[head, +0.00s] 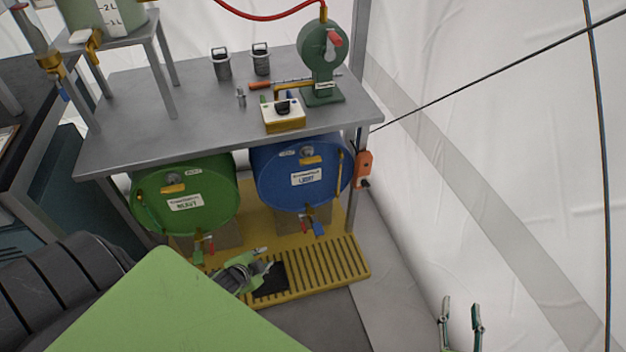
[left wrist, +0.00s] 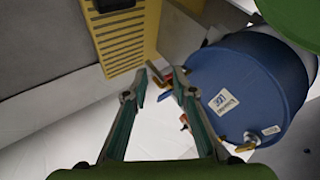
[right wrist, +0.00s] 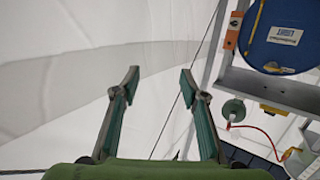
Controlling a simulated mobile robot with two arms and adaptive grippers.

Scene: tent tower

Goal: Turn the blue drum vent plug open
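The blue drum (head: 318,188) lies on its side under the bench, its labelled end facing out. Its vent plug (head: 307,153) is a grey fitting with a yellow handle near the top of that end; it also shows in the left wrist view (left wrist: 250,139) and right wrist view (right wrist: 277,69). A tap with a blue handle (head: 319,228) is low on the drum. My left gripper (head: 267,260) is open and empty, low in front of the drums, its fingers near the tap in the left wrist view. My right gripper (head: 461,303) is open and empty, at the lower right.
A similar green drum (head: 218,190) stands to the left. A yellow slatted tray (head: 335,270) lies below both. The grey bench (head: 180,110) overhangs them, with a leg and an orange box (head: 364,163) at the right. Tent wall fills the right side.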

